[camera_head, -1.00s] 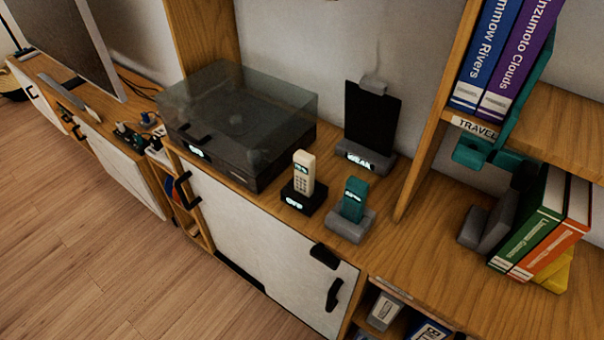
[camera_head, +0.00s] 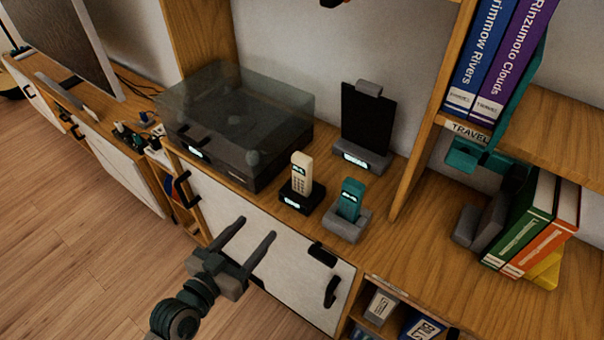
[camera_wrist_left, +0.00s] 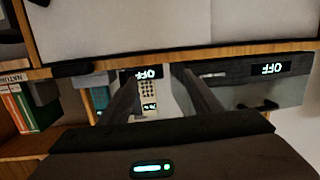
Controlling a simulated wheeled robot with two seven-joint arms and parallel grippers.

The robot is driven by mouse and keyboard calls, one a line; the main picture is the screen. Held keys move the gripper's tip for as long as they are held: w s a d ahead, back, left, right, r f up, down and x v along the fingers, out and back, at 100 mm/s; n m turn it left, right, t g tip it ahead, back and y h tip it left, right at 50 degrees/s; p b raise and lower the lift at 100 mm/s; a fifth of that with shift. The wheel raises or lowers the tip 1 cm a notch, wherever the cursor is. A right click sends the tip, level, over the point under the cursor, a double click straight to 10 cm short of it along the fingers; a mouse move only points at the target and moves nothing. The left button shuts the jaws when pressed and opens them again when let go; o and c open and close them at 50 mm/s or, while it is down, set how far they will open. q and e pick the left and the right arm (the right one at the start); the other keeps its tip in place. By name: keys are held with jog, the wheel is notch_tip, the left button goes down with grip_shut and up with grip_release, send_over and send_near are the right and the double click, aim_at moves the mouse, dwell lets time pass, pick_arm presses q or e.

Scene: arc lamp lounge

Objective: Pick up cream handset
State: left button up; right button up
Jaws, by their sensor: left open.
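The cream handset (camera_head: 302,174) stands upright in a black dock (camera_head: 292,202) on the wooden cabinet top. The handset also shows in the left wrist view (camera_wrist_left: 149,92), upside down and between the two fingers. My left gripper (camera_head: 257,228) is open and empty. It is in front of the cabinet, apart from the handset and to its lower left in the head view. My right gripper is not in view.
A teal handset (camera_head: 351,196) in a grey dock (camera_head: 345,226) stands close to the right. A turntable with a clear lid (camera_head: 240,120) is to the left. A dark tablet stand (camera_head: 366,125) is behind. Books (camera_head: 535,225) stand at the far right.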

pick_arm(q)
notch_tip(320, 180, up, 11)
jog(key=s+d+m+h, duration=0.1)
jog(key=s+d+h, duration=0.1)
jog(key=shift+s+m+t+h, duration=0.3)
jog(key=shift+s+m, duration=0.1)
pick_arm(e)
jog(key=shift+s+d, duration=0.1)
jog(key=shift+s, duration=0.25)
pick_arm(q)
jog(key=shift+w+d, duration=0.1)
jog(key=shift+d, duration=0.05)
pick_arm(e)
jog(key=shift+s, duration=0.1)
pick_arm(q)
jog(key=p, duration=0.3)
send_near(301, 168)
jog(key=x, duration=0.5)
jog(key=shift+r, duration=0.1)
jog(key=shift+w+d, duration=0.35)
jog(key=shift+w, duration=0.05)
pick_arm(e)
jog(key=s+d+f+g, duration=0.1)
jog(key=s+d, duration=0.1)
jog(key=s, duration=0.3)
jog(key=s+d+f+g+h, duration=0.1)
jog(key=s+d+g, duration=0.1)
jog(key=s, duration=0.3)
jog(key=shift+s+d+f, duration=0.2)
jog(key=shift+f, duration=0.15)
